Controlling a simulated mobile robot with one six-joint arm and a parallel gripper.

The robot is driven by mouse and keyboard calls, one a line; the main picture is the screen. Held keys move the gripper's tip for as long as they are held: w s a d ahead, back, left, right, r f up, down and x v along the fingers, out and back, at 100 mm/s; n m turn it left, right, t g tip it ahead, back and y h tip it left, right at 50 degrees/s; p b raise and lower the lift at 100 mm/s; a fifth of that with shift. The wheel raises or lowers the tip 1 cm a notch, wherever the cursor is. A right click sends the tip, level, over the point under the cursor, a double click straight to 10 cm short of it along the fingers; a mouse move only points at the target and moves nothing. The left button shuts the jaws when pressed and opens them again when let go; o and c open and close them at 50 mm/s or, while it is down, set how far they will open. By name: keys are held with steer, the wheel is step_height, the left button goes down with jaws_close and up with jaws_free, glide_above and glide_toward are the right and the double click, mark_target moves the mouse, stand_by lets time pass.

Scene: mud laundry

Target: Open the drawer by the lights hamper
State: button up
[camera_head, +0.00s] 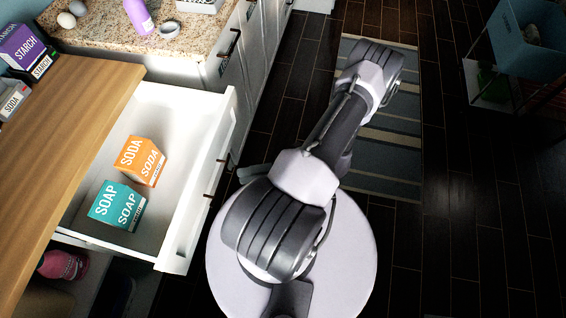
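A white drawer (197,190) stands pulled out from under the wooden counter at left. Its front has a dark handle (213,178). An orange SODA box (140,160) and a teal SOAP box (117,205) sit inside it. My arm rises from my round base to the right of the drawer and reaches away towards the top of the picture. My gripper cannot be seen, so its state is not shown. No hamper marked as lights can be made out. A blue bin (525,45) sits on a rack at the upper right; no label is readable.
A granite counter (100,45) with a purple bottle (140,17) is beyond the drawer, above closed white cabinets (262,65). A striped rug (385,150) lies on the dark floor. The floor at right is clear. A pink item (63,264) is below the drawer.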

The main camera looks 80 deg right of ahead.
steer(key=v, duration=1.1)
steer(key=shift+p, duration=0.45)
steer(key=shift+s+d, duration=0.1)
steer(key=w+a+r+n+g, duration=0.3)
steer(key=w+r+n+g, duration=1.35)
steer(key=n, duration=0.55)
steer(key=w+a+r+n+t+h, duration=0.1)
steer(key=a+r+n+t+h, duration=0.1)
steer(key=a+r+n, duration=0.7)
steer(key=w+a+r+n+t+h, duration=0.2)
steer(key=a+r+n, duration=0.7)
steer(key=a+n, duration=0.5)
steer(key=shift+a+t+h, duration=0.55)
steer(key=shift+t+h, duration=0.15)
steer(key=shift+t, duration=0.25)
